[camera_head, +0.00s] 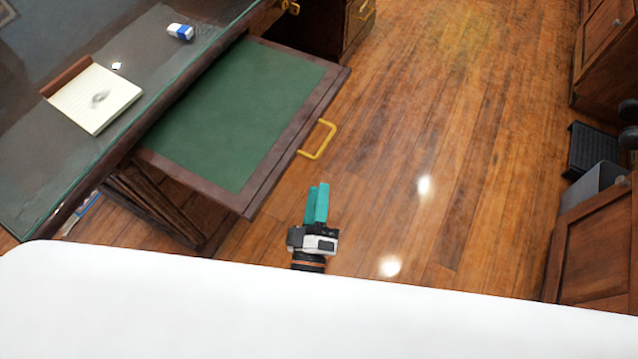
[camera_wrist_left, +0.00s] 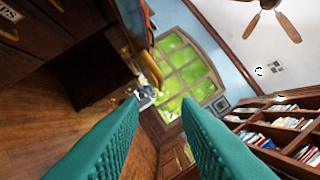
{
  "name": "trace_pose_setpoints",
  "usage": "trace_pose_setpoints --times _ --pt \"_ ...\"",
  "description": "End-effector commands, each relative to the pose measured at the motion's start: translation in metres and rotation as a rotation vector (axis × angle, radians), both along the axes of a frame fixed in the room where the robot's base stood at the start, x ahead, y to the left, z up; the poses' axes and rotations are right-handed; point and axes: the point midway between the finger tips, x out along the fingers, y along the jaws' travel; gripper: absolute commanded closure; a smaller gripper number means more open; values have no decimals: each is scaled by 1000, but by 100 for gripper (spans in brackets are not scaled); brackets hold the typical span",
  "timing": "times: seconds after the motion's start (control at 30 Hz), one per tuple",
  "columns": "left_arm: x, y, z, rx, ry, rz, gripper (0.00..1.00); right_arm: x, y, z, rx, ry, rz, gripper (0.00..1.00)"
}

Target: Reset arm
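My left gripper (camera_head: 317,188) has teal fingers and is in the lower middle of the head view, over the wood floor. In the left wrist view the two ribbed fingers of the left gripper (camera_wrist_left: 160,103) stand well apart with nothing between them. The gripper is clear of the pulled-out drawer (camera_head: 228,108) with a green surface, and apart from its yellow handle (camera_head: 317,139). My right gripper shows in neither view.
The desk (camera_head: 140,40) carries an open notepad (camera_head: 94,98) and a small blue-and-white box (camera_head: 180,31). Wooden cabinets (camera_head: 598,245) and a dark bin (camera_head: 592,150) stand at the right. The wood floor (camera_head: 430,130) between is clear. Bookshelves (camera_wrist_left: 290,125) show in the wrist view.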

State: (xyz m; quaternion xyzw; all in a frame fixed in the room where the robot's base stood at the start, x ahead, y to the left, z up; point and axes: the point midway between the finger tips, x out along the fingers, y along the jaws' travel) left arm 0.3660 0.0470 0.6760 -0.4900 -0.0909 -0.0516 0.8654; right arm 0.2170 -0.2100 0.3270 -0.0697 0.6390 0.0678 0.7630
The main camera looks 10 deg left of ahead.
Motion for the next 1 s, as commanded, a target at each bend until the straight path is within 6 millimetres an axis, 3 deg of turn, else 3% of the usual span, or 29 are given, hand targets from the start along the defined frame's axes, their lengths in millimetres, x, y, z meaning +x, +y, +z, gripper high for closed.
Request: trace_pose_setpoints --times 0.5,0.63,0.77,0.83,0.9,1.0 --pt "0 0 0 1 1 -1 70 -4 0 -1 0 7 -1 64" --pt "3 -4 -18 70 47 -51 70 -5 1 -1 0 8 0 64" --pt "4 -11 -78 281 205 -201 70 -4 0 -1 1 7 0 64" --pt "-2 -7 -127 433 341 -303 70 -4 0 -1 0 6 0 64" --pt "-15 5 -178 583 494 -402 70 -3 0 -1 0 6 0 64" --pt "-40 34 -238 756 704 -514 70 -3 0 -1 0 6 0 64"
